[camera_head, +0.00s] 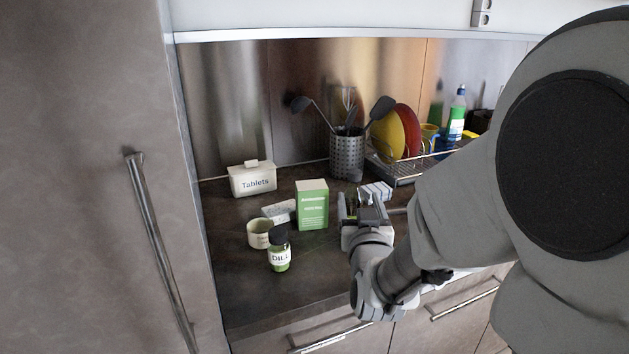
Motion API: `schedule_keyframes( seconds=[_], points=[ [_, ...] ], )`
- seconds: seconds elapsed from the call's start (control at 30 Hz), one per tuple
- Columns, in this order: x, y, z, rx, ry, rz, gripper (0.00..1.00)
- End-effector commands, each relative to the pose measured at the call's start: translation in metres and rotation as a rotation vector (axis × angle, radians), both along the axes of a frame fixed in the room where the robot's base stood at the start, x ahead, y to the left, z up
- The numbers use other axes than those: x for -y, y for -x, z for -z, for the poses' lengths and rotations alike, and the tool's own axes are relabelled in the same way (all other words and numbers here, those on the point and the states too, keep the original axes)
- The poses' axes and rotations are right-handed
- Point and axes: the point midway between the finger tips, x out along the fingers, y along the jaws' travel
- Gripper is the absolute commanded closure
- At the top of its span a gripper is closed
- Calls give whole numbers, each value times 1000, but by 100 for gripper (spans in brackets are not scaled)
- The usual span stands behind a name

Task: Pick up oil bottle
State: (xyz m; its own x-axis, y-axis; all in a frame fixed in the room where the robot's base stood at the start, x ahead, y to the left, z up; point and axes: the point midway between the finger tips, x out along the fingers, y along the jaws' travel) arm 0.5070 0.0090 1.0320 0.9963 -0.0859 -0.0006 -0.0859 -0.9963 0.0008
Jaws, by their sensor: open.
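My gripper (362,206) is open over the worktop, just right of a green and white box. A small dark cap-like shape (355,175) and a thin greenish strip (352,200) show at and behind the fingers. They may belong to the oil bottle, but my gripper hides most of that spot and I cannot tell for sure. I cannot see whether the fingers touch anything. No other thing in view is clearly marked as an oil bottle.
The green box (312,206), a dill jar (279,252), a cream cup (259,234) and a tablets box (253,180) stand left of my gripper. Behind it are a utensil holder (347,156) and a dish rack (410,173). The front left worktop is clear.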

Motion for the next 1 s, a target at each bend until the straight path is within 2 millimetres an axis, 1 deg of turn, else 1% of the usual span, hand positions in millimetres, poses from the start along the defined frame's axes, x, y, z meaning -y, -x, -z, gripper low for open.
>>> schedule_keyframes(
  seconds=[0.03,0.07,0.1,0.2,0.37,0.6,0.7,0.8,1.0],
  points=[
    [0,-2,-4,-3,1,0,30],
    [1,-5,-2,-2,0,0,30],
    [1,-12,1,1,-1,0,30],
    [2,-22,1,1,-1,-1,30],
    [2,-30,0,1,-1,-1,30],
    [4,-63,-1,1,-1,0,30],
    [5,-73,-1,0,-1,0,30],
    [5,-78,-2,1,-1,-1,30],
    [5,-78,-2,1,-1,-1,30]
  ],
)
